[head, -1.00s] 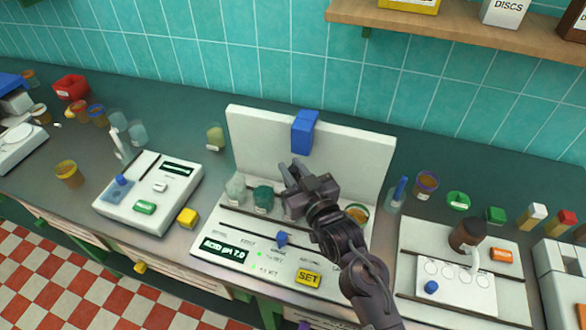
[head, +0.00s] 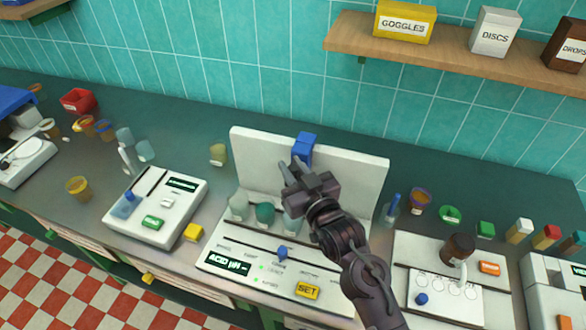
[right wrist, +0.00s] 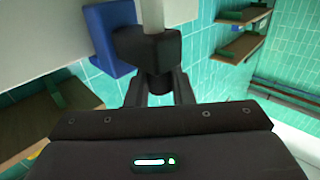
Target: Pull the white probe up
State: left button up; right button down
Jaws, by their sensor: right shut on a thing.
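My right gripper (head: 290,172) is in front of the white back panel (head: 350,172) of the pH station, just below and left of the blue block (head: 304,147) at the panel's top. In the right wrist view its dark jaws (right wrist: 150,48) are shut on the pale, upright-looking shaft of the white probe (right wrist: 165,14). The blue block (right wrist: 110,35) is close beside the jaws there. In the head view the gripper hides most of the probe; I cannot make out its lower end. The station's display (head: 228,263) reads "ACID pH --". My left gripper is not in view.
Jars stand below the gripper, including a teal one (head: 265,213) and a pale one (head: 238,206). A white instrument (head: 155,206) is to the left, and a tray with a brown bottle (head: 458,248) to the right. A shelf (head: 450,57) hangs above right.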

jog(key=c, duration=1.3)
grip_release()
jog(key=shift+s+d+f, duration=0.15)
jog(key=shift+s, duration=0.15)
jog(key=b+v, duration=0.2)
jog(key=v, duration=0.4)
jog(key=shift+s+d+b, duration=0.1)
jog(key=shift+s+b, duration=0.15)
jog(key=shift+b, duration=0.15)
jog(key=shift+s+d, duration=0.15)
jog(key=shift+s, duration=0.15)
